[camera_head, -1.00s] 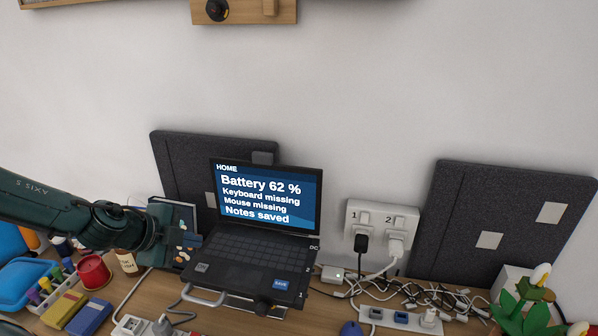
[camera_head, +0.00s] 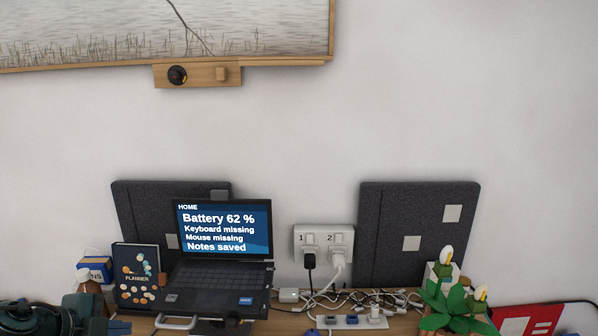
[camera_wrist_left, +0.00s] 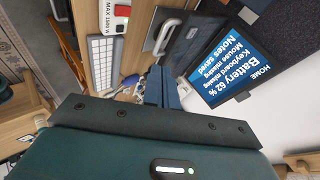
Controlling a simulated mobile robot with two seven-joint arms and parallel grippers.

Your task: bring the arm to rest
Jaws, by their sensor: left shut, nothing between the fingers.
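My left gripper (camera_wrist_left: 162,88) shows in the left wrist view as two blue-grey fingers closed together with nothing between them. In the head view, parts of my dark green left arm show at the bottom left corner, below the planner and left of the laptop. The laptop (camera_head: 222,228) is open on the desk, and its lit screen also shows in the left wrist view (camera_wrist_left: 235,58). My right gripper is in neither view.
A planner (camera_head: 137,270) stands left of the laptop. Grey panels (camera_head: 385,215) lean on the wall. A socket plate (camera_head: 323,240) with plugs, tangled cables and a green plant (camera_head: 455,305) are to the right. A white keyboard (camera_wrist_left: 101,62) shows in the wrist view.

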